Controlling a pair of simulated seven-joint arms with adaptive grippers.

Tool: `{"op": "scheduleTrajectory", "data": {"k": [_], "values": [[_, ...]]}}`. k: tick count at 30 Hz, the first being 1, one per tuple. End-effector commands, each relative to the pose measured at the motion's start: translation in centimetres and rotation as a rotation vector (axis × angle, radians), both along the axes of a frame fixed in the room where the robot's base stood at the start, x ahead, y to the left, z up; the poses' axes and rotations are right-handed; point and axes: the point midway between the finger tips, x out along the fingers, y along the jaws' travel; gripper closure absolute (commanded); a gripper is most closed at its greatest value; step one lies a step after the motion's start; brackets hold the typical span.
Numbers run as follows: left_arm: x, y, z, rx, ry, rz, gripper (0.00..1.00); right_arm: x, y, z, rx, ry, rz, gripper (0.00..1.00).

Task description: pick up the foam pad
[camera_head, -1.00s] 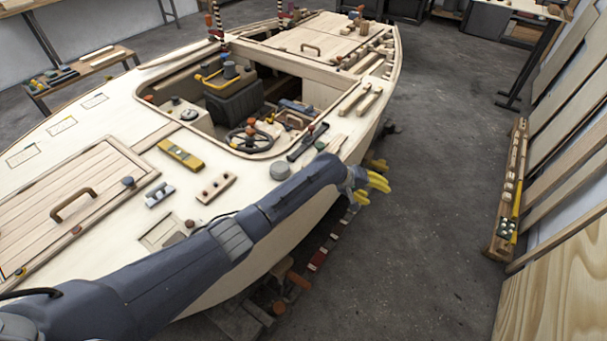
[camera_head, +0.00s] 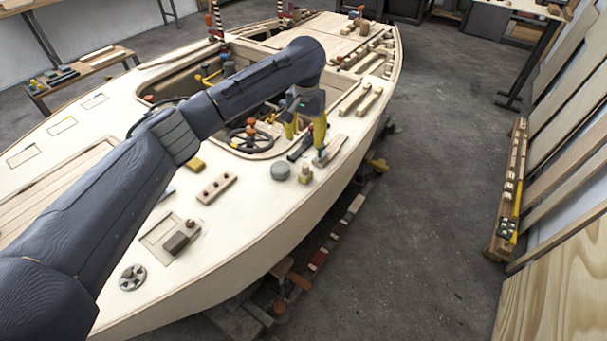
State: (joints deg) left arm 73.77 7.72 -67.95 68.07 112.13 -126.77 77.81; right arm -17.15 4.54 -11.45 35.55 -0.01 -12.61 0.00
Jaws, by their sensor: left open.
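My left gripper (camera_head: 305,138) points down over the boat's side deck with its yellow fingers spread apart. A dark elongated piece (camera_head: 299,150) lies on the deck below and between the fingers. A pale flat block (camera_head: 333,148) lies by the right-hand finger, which partly covers it. I cannot tell for sure which piece is the foam pad. A small grey-brown block (camera_head: 177,242) sits at the shallow recess nearer to me. I see nothing held in the left gripper. My right gripper is not in view.
The plywood hull (camera_head: 250,220) fills the left and middle. A steering wheel (camera_head: 249,139) stands in the cockpit beside the gripper. A round grey cap (camera_head: 280,171) and a small knob (camera_head: 305,174) stand on the deck close by. Open floor (camera_head: 430,220) lies to the right.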

Motion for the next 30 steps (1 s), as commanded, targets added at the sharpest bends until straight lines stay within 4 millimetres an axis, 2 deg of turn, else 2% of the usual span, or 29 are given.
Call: {"op": "scheduleTrajectory", "data": {"k": [9, 15, 21, 26, 30], "values": [[-0.2, -0.1, -5.9, -0.002, 0.006, 0.000, 0.45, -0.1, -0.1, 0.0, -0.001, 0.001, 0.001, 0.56], [-0.2, -0.1, -9.1, -0.001, 0.005, 0.001, 0.45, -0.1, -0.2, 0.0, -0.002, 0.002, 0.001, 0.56], [-0.1, -0.1, -10.9, -0.001, 0.003, 0.000, 0.45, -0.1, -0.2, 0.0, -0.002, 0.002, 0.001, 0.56], [-0.1, 0.0, -11.4, -0.001, 0.002, 0.000, 0.45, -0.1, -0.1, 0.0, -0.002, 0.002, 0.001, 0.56], [-0.2, 0.0, -12.5, -0.002, 0.004, 0.000, 0.45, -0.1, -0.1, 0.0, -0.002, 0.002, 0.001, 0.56]]}}
